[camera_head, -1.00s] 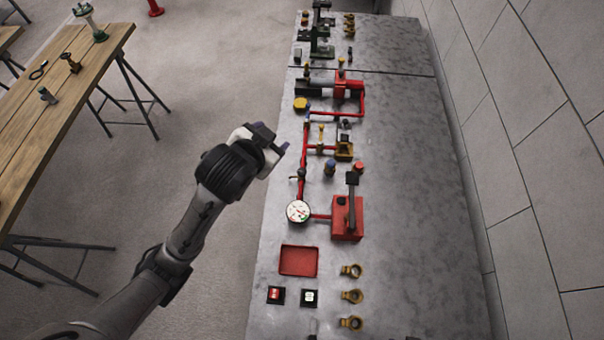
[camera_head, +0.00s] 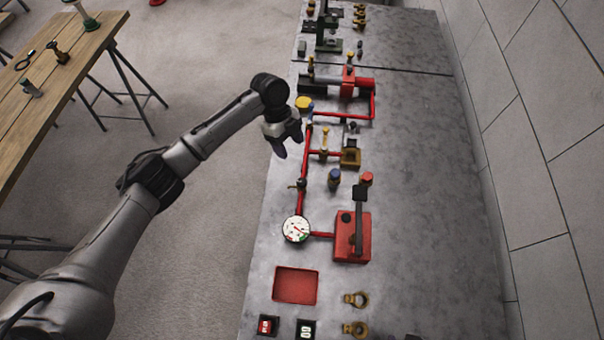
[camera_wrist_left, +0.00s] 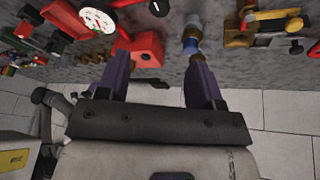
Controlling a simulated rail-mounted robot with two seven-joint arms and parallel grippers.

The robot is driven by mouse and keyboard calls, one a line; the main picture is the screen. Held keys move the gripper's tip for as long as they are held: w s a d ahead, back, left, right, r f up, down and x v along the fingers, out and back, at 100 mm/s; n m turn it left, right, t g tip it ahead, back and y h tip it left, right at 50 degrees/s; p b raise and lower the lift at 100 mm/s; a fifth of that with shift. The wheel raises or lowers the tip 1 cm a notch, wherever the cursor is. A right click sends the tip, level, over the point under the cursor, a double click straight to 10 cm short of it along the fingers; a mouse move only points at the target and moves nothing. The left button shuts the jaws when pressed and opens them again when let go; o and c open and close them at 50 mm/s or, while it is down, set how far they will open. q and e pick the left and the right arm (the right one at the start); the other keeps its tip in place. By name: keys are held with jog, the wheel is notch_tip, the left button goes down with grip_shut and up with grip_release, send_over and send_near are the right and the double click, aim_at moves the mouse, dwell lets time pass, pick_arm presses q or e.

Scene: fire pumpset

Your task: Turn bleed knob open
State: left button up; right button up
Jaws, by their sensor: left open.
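My left gripper (camera_head: 289,146) is open and empty, at the left edge of the grey bench, beside the red pipework. Its two fingers also show in the left wrist view (camera_wrist_left: 160,84). I cannot tell for certain which fitting is the bleed knob. Candidates are a small brass fitting (camera_head: 300,184) on the red pipe, a yellow-topped valve (camera_head: 325,133) and a yellow cap (camera_head: 304,102). A blue-collared fitting (camera_head: 334,178) stands right of the pipe; in the wrist view it (camera_wrist_left: 192,40) appears beyond the fingers, apart from them. My right gripper is out of view.
A round gauge (camera_head: 297,229) and a red pump box (camera_head: 353,236) with a dark lever stand nearer. A red tray (camera_head: 295,285) and brass rings (camera_head: 355,299) lie in front. The bench's right side (camera_head: 430,200) is clear. A wooden table (camera_head: 70,70) stands left.

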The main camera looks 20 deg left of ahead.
aim_at(302, 181)
pick_arm(q)
jog(key=s+d+f+m, duration=0.1)
jog(key=f, duration=0.3)
jog(key=s+d+f+m, duration=0.1)
jog(key=d+f, duration=0.1)
jog(key=f, duration=0.2)
jog(key=d+f, duration=0.1)
jog(key=f, duration=0.4)
jog(key=shift+s+d+m+p, duration=0.3)
jog(key=shift+s+m+p, duration=0.1)
jog(key=shift+r, duration=0.1)
jog(key=c, duration=0.9)
